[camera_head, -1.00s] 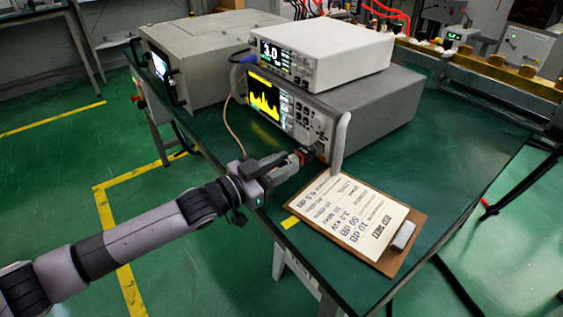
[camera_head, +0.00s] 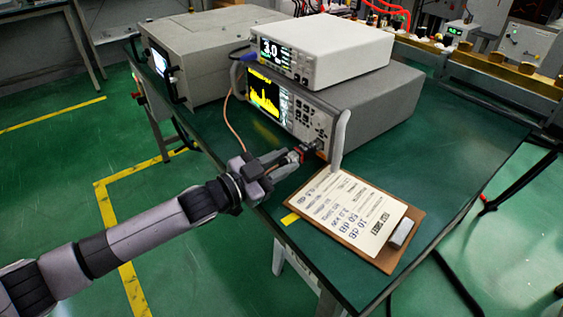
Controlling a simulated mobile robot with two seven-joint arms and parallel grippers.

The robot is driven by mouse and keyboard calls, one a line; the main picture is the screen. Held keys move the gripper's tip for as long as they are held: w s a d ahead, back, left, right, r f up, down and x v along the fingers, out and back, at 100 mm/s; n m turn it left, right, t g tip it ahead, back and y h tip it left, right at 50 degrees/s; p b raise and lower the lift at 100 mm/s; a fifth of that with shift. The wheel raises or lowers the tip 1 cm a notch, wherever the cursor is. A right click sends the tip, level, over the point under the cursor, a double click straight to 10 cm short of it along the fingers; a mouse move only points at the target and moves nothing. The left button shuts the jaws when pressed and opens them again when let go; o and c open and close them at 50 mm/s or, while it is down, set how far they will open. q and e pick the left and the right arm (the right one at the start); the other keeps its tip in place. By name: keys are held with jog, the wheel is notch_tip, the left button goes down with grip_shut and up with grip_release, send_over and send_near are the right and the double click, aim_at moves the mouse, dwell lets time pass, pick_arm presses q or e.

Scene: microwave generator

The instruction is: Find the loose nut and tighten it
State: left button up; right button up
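My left gripper (camera_head: 298,155) is at the lower right of the spectrum analyzer's (camera_head: 318,112) front panel, beside the right handle. Its fingers are around or close to a small dark connector (camera_head: 312,147) on the panel; whether they grip it is too small to tell. A thin copper-coloured cable (camera_head: 231,125) loops from the analyzer's left side down toward my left gripper. No nut can be made out clearly. My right gripper is not in view.
A white meter (camera_head: 322,47) reading 3.0 sits on the analyzer. A clipboard (camera_head: 345,218) lies at the green table's (camera_head: 452,150) front edge. A grey box instrument (camera_head: 195,55) stands behind left. Copper bars (camera_head: 490,65) run at the back right. The table's right side is clear.

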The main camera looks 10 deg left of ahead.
pick_arm(q)
jog(key=o, duration=0.4)
jog(key=shift+c, duration=0.2)
jog(key=shift+v, duration=3.6)
